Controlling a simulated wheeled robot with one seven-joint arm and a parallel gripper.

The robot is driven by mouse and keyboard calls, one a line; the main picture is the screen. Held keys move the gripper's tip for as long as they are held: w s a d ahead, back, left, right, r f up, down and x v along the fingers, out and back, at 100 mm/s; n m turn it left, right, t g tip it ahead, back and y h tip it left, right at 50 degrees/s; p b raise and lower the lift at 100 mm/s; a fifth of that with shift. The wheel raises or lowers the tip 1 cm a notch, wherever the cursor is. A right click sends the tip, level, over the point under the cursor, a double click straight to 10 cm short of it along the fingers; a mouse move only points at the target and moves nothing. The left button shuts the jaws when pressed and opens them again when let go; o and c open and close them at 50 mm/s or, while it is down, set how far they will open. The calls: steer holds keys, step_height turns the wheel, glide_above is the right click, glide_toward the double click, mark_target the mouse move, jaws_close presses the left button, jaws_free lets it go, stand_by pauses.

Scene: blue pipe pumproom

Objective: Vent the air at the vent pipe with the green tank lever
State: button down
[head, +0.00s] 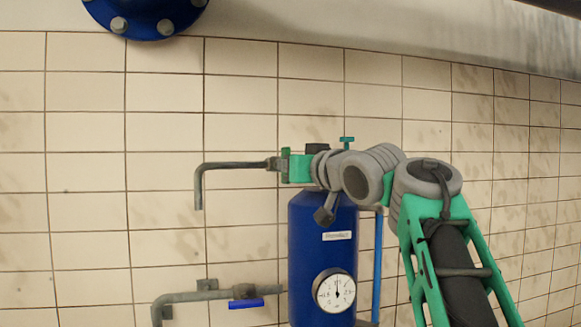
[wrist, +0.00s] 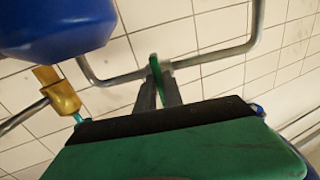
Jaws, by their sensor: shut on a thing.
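The green lever (wrist: 155,66) shows in the wrist view as a narrow green piece between the tips of my two dark fingers. My gripper (wrist: 157,80) is shut on it. Behind it runs the grey vent pipe (wrist: 215,55), which bends at both ends. In the head view my gripper (head: 275,163) reaches left above the blue tank (head: 308,240), at the right end of the vent pipe (head: 235,166). The pipe's left end (head: 199,195) bends down and is open. In the head view I cannot clearly separate the lever from my gripper's green parts. No flow shows.
A round gauge (head: 335,290) sits on the tank front, its needle near upright. A lower pipe (head: 190,297) carries a blue handle (head: 246,302). A teal handle (head: 346,140) stands behind my wrist. The wrist view shows a brass fitting (wrist: 60,92). The tiled wall is close behind.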

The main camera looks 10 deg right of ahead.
stand_by(0.3)
steer(key=c, duration=1.5)
jaws_free()
steer(key=b+v, duration=0.2)
steer(key=v, duration=0.6)
